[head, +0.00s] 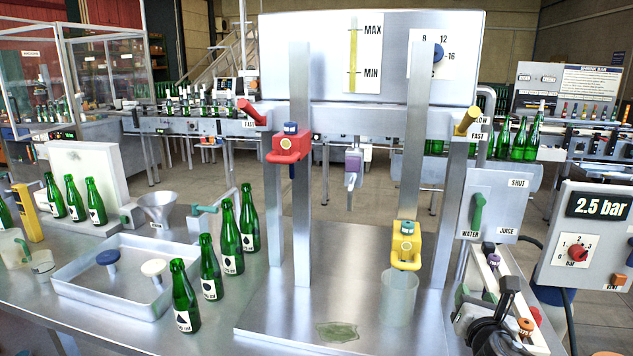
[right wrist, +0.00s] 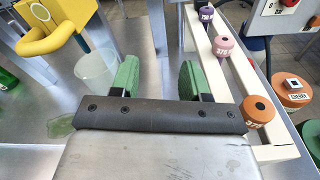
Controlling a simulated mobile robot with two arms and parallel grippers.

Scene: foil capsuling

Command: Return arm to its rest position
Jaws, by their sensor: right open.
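My right gripper (head: 477,296) is at the lower right of the head view, beside the metal stand's base plate. In the right wrist view its green finger pads (right wrist: 158,80) stand apart with nothing between them. A clear cup (head: 398,303) stands under the yellow filling head (head: 405,243), to the left of the gripper. The cup also shows in the right wrist view (right wrist: 97,70), apart from the fingers. A white rack (right wrist: 232,80) with several coloured capped pieces runs along the gripper's right. My left gripper is not in view.
Several green bottles (head: 230,238) stand on the left of the table beside a metal tray (head: 75,288). A green puddle (head: 337,332) lies on the base plate. A pressure box (head: 598,248) reading 2.5 bar stands at the right. The front middle of the base plate is otherwise clear.

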